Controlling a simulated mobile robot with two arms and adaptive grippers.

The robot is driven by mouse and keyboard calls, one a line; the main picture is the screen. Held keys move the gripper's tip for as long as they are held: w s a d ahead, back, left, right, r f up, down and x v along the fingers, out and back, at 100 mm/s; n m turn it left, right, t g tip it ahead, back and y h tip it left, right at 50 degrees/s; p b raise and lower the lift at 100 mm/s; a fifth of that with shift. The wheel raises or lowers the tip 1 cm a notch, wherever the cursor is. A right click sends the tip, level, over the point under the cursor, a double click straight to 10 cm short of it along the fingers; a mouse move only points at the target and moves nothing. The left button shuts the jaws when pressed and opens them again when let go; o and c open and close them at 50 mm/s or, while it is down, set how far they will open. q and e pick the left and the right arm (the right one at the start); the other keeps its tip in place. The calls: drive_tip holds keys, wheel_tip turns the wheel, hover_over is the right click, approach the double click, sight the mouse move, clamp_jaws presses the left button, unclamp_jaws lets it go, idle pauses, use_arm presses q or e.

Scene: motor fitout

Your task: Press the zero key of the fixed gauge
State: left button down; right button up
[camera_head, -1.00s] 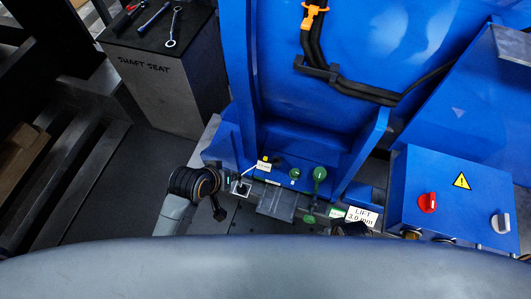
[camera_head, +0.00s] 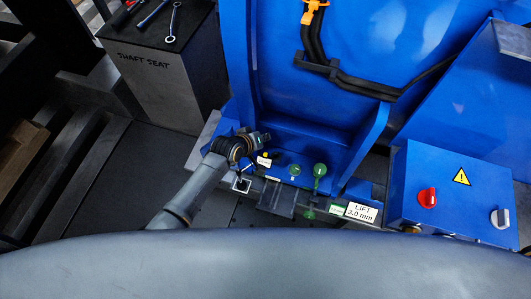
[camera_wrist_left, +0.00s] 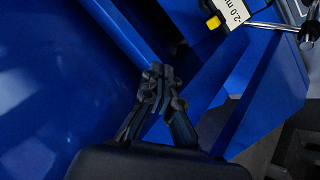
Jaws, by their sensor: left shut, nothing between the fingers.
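My left gripper (camera_head: 262,137) is at the lower left of the blue motor frame, just above a small white label (camera_head: 264,161) and a small yellow part (camera_head: 266,154). In the left wrist view its fingers (camera_wrist_left: 160,78) are shut and empty, in front of blue panels. That view also shows the label (camera_wrist_left: 235,10), reading "2.0 mm", beside the yellow part (camera_wrist_left: 213,22) and a metal rod, up and to the right of the fingertips. I cannot pick out the fixed gauge or its zero key with certainty. My right gripper is not in view.
A round green fitting (camera_head: 295,170) and a green knob (camera_head: 320,170) stand right of the label. A "LIFT 3.0 mm" plate (camera_head: 362,212) and a blue control box (camera_head: 450,190) lie further right. A "SHAFT SEAT" block (camera_head: 165,80) bears tools at upper left.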

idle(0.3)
use_arm(q)
drive_tip(key=b, duration=0.7)
hover_over(265, 154)
drive_tip(key=f, duration=0.7)
drive_tip(key=shift+s+a+f, duration=0.25)
drive_tip(key=shift+s+f, duration=0.05)
drive_tip(key=shift+f, duration=0.6)
drive_tip(key=shift+f, duration=0.15)
drive_tip(key=shift+f+b, duration=0.25)
drive_tip(key=shift+b, duration=0.15)
drive_tip(key=shift+f, duration=0.1)
